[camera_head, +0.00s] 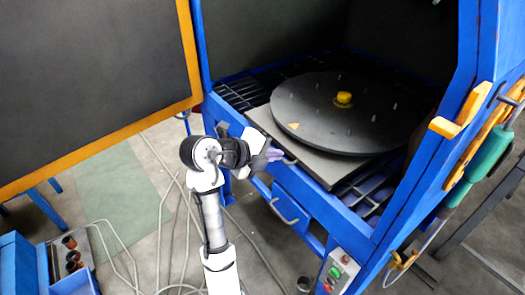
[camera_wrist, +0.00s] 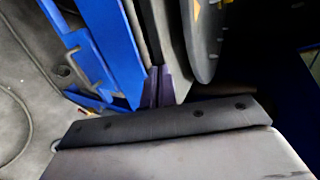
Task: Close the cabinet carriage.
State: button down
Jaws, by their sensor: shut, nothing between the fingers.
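The cabinet (camera_head: 383,235) is a blue frame with an open front. Its carriage is a grey plate (camera_head: 325,178) bearing a round black turntable (camera_head: 340,125) with a yellow hub (camera_head: 343,98). The plate's front edge lies at the cabinet opening, with a small handle (camera_head: 289,161) on it. My gripper (camera_head: 273,154) is shut and empty, at the front edge beside this handle. In the wrist view its purple fingertips (camera_wrist: 156,84) are close to the plate's edge, with the turntable (camera_wrist: 203,40) to their right. I cannot tell whether they touch the plate.
The cabinet's large dark door (camera_head: 90,80) with an orange border stands open at left. A lower front handle (camera_head: 283,210) sticks out below the carriage. A green-handled tool (camera_head: 487,150) hangs at right. Hoses (camera_head: 165,225) lie on the floor. A blue bin (camera_head: 75,283) stands at lower left.

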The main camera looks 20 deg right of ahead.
aim_at(304, 148)
jog(key=shift+x, duration=2)
jog(key=d, duration=0.1)
jog(key=w+d, duration=0.1)
jog(key=d, duration=0.1)
jog(key=d+b, duration=0.1)
jog(key=shift+w+d, duration=0.25)
jog(key=shift+w, duration=0.05)
jog(key=shift+r, duration=0.15)
